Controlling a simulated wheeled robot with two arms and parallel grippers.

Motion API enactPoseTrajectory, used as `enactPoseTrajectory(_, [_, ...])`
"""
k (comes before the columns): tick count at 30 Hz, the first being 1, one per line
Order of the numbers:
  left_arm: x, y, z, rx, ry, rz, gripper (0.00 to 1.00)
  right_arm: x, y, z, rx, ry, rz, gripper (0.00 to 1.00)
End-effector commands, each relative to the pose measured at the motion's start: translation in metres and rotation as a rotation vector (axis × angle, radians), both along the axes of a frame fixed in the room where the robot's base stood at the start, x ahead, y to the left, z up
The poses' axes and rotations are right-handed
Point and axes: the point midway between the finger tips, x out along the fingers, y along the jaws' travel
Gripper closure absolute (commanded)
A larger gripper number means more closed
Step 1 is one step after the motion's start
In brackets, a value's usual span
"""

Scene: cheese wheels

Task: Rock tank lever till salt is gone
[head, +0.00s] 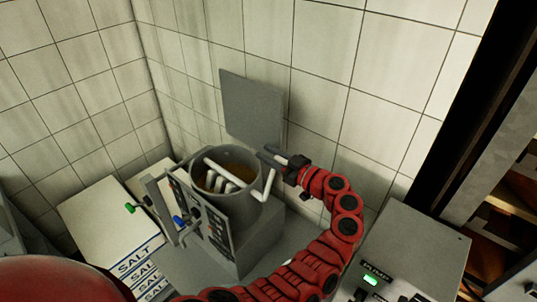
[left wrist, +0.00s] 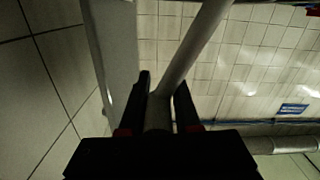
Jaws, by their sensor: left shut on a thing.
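The grey round tank (head: 240,208) stands open on a grey base in the corner. It holds brownish contents (head: 212,180) and pale curved bars; I cannot make out salt in it. The pale lever (head: 268,185) rises at the tank's right side and bends toward my left gripper (head: 290,166). My left gripper is shut on the lever's upper end. In the left wrist view the dark fingers (left wrist: 163,98) close on either side of the grey lever bar (left wrist: 200,45). The fingers hide part of the grip. My right gripper is not in view.
Boxes marked SALT (head: 137,262) lie at lower left. A square grey plate (head: 250,108) is behind the tank. A grey machine (head: 415,250) with a lit green display stands at right.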

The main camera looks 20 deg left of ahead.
Motion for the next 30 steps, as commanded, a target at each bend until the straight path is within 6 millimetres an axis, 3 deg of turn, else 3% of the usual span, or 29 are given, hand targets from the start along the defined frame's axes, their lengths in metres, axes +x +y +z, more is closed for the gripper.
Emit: enactPoseTrajectory(30, [-0.0038,0.0012,0.0012,-0.012,-0.032,-0.002,1.00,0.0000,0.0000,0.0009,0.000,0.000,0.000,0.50])
